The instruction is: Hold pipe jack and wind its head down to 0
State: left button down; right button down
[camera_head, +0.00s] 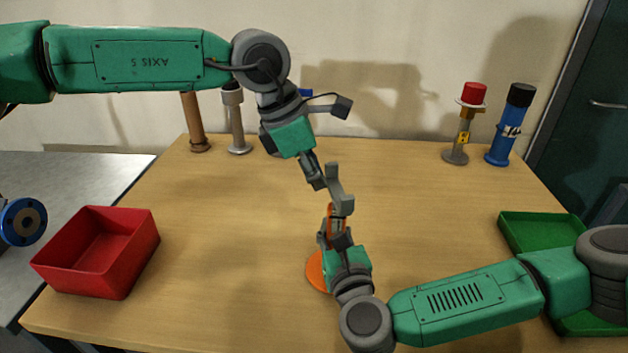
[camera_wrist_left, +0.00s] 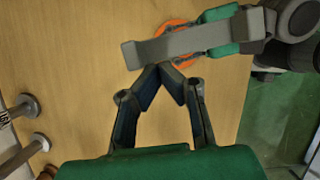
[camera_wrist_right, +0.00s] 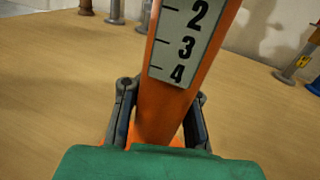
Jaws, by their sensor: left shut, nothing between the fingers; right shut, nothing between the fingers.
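The pipe jack has an orange post (camera_head: 337,213), a round orange base (camera_head: 314,272) on the table and a grey forked head (camera_head: 341,186). Its scale (camera_wrist_right: 185,42) shows 2, 3 and 4 in the right wrist view. My right gripper (camera_head: 335,235) is low at the post, with a finger on each side; its tips are hidden behind the post. My left gripper (camera_head: 319,180) is shut and empty beside the head. In the left wrist view its tips (camera_wrist_left: 160,67) meet at the edge of the head's grey bar (camera_wrist_left: 195,43), touching or nearly so.
A red bin (camera_head: 95,255) stands at the left and a green tray (camera_head: 540,232) at the right. A brown stand (camera_head: 195,122), a grey stand (camera_head: 236,122), a red-topped stand (camera_head: 464,125) and a blue stand (camera_head: 508,128) line the back. The middle table is mostly clear.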

aim_at(335, 162)
pick_arm(q)
jog(key=m+g, duration=0.1)
jog(key=m, duration=0.1)
jog(key=w+d+m+g, duration=0.1)
jog(key=m, duration=0.2)
jog(key=d+m, duration=0.1)
jog(key=m, duration=0.1)
jog(key=shift+w+g, duration=0.4)
jog(key=m, duration=0.1)
jog(key=d+m+g+y, duration=0.1)
jog(key=m, duration=0.1)
jog(key=shift+w+d+m, duration=0.15)
jog(key=shift+d+m, duration=0.05)
jog(key=shift+m, duration=0.1)
jog(key=shift+d, duration=0.45)
dwell(0.5)
